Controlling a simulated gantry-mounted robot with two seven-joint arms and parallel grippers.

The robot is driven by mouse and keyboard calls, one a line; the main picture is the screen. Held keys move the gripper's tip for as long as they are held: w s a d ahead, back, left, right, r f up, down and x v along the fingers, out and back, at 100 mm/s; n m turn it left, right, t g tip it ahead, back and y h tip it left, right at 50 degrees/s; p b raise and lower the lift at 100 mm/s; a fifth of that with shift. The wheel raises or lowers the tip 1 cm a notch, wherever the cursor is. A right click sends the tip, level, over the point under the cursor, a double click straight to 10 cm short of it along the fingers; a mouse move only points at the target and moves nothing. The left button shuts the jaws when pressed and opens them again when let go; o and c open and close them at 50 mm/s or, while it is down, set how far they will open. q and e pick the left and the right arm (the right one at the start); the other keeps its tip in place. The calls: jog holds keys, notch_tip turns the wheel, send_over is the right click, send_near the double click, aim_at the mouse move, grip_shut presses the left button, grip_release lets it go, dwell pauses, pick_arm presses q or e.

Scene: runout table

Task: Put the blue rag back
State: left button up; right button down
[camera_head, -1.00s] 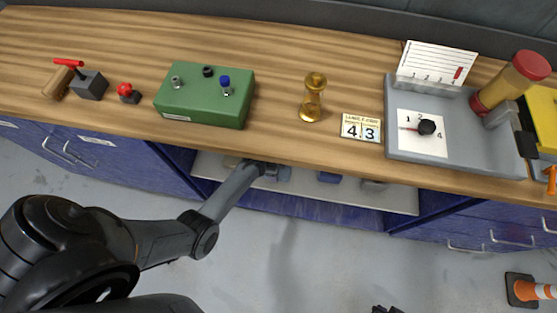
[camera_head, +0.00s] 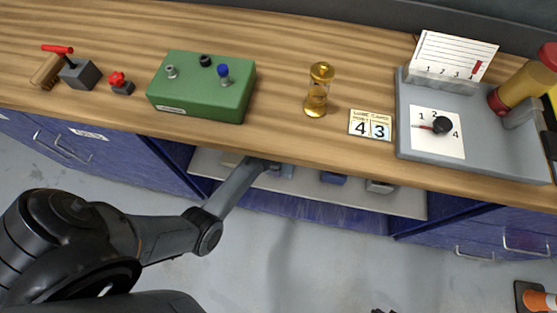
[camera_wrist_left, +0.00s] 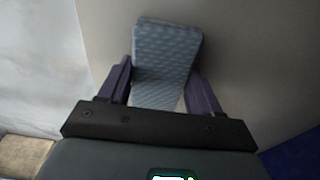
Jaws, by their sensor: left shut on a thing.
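My left gripper (camera_wrist_left: 160,100) is shut on a folded, patterned grey-blue rag (camera_wrist_left: 166,60), which stands out between its two purple fingers in the left wrist view. In the head view, my left arm reaches under the front edge of the wooden counter to a pale shelf (camera_head: 400,207). The gripper's fingers are mostly hidden there, and a bit of grey-blue (camera_head: 286,171) shows beside the wrist. I cannot tell whether the rag touches the shelf. A small dark piece at the bottom edge of the head view may be part of my right gripper; its fingers do not show.
A dark blue item (camera_head: 333,178) and a grey item (camera_head: 380,187) sit on the shelf to the right. Blue drawers flank the opening.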

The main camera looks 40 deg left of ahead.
pick_arm(q)
jog(key=o, duration=1)
jog(key=shift+f, duration=0.1)
jog(key=shift+f+b, duration=0.3)
jog(key=shift+b, duration=0.4)
jog(key=r+p, duration=0.1)
jog(key=r, duration=0.1)
jog(key=r+p, duration=0.1)
jog(key=r, duration=0.1)
jog(key=a+r+p, duration=0.1)
jog(key=r+p, duration=0.1)
jog(key=r, duration=0.1)
jog(key=shift+s+a+r, duration=0.1)
jog(key=shift+s+r, duration=0.1)
jog(key=shift+r, duration=0.2)
